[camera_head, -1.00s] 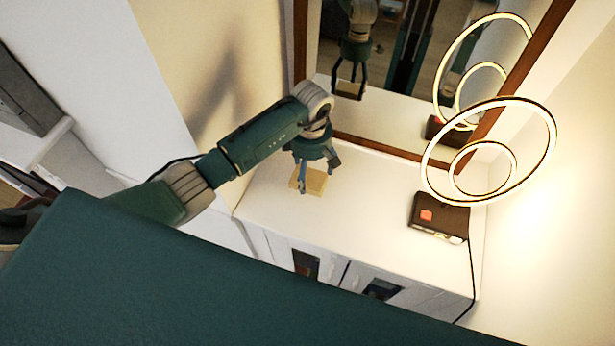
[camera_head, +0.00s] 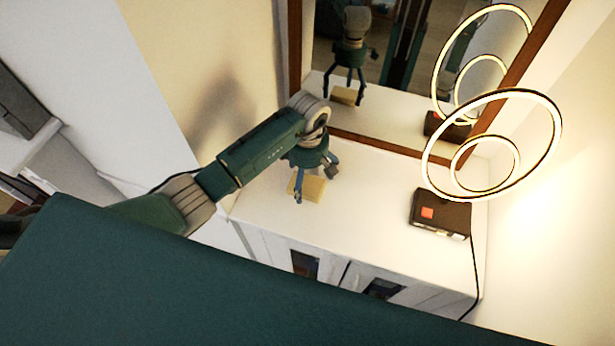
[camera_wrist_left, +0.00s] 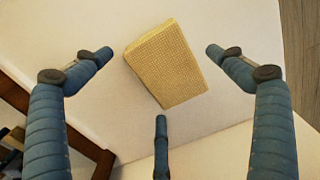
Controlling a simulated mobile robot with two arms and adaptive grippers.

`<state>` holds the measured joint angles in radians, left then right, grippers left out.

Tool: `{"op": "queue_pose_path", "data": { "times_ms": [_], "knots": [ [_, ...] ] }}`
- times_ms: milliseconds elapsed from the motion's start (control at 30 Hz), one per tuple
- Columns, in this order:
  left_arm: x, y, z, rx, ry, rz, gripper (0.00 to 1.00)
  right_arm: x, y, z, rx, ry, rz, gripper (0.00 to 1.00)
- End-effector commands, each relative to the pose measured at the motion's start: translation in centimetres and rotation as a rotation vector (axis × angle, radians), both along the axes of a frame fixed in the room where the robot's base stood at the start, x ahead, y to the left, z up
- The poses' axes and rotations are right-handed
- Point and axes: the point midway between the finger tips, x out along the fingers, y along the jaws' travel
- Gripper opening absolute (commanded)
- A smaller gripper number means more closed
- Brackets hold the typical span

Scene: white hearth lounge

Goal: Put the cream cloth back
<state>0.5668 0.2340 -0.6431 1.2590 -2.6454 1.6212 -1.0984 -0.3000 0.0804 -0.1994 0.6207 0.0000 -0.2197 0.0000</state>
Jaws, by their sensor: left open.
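The cream cloth (camera_head: 311,188) is a small yellowish folded block with a woven texture, lying on the white cabinet top. In the left wrist view the cloth (camera_wrist_left: 167,64) lies at a slant between my spread fingers, with none seen touching it. My left gripper (camera_head: 314,184) is open and points down over the cloth in the head view. In the left wrist view the left gripper (camera_wrist_left: 160,85) shows its blue fingers wide apart. My right gripper is not in view.
A ring lamp (camera_head: 492,145) on a dark base (camera_head: 440,213) stands to the right on the cabinet top (camera_head: 370,215). A framed mirror (camera_head: 400,75) rises behind and reflects my gripper and the cloth. The cabinet top between cloth and lamp is clear.

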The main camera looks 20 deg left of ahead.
Motion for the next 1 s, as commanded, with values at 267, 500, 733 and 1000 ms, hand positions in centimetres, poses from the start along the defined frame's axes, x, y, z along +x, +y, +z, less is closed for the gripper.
{"op": "queue_pose_path", "data": {
  "times_ms": [267,500,733,1000],
  "knots": [
    [0.2,0.1,5.3,0.001,-0.004,-0.001,0.95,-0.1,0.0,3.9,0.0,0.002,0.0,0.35],
    [0.2,0.0,9.4,0.002,-0.005,-0.002,0.95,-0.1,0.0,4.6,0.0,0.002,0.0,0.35],
    [0.1,0.0,11.6,0.0,-0.001,0.0,0.95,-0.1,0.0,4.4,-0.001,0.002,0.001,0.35],
    [0.1,-0.1,11.9,0.0,0.0,0.0,0.95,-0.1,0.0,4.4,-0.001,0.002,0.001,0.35]
  ]
}}
